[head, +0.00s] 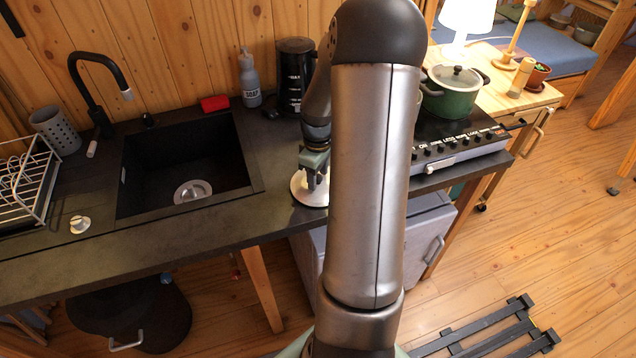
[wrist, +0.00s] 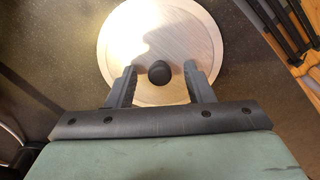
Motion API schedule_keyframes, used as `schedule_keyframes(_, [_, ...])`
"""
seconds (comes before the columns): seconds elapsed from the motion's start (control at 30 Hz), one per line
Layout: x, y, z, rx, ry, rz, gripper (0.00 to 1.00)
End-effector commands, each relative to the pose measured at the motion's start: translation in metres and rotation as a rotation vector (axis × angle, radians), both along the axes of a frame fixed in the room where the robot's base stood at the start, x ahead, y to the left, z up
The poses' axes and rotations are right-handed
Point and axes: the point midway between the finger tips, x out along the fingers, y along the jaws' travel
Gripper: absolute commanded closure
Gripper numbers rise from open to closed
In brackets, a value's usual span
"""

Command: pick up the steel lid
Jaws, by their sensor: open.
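The steel lid (head: 302,196) lies on the dark counter right of the sink, partly hidden by my arm and gripper. In the wrist view the lid (wrist: 155,35) is a round, brushed pale disc with a small black knob (wrist: 158,73). My gripper (head: 315,181) is over the lid, pointing down. In the wrist view its two dark fingers (wrist: 160,70) are apart, one on each side of the knob, with a gap on both sides. I cannot tell how far the fingertips are above the lid's surface.
A black kettle (head: 294,74) stands behind the lid. A hob (head: 445,140) with a lidded green pot (head: 452,92) is to the right. The sink (head: 185,160), a soap bottle (head: 249,78) and a red sponge (head: 214,103) are left. The counter's front edge is close to the lid.

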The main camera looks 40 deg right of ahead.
Motion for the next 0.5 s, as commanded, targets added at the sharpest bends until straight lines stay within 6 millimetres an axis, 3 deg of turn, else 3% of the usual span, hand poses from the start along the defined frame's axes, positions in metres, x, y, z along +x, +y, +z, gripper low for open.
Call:
schedule_keyframes(0.07, [-0.0001,0.0,0.0,0.0,0.0,0.0,0.53])
schedule_keyframes(0.1, [-0.0001,0.0,0.0001,0.0,0.0,0.0,0.58])
schedule_keyframes(0.27, [-0.0001,-0.0001,0.0002,0.0,0.0,0.0,1.0])
schedule_keyframes(0.5, [-0.0001,-0.0001,0.0006,0.0,0.0,0.0,1.0])
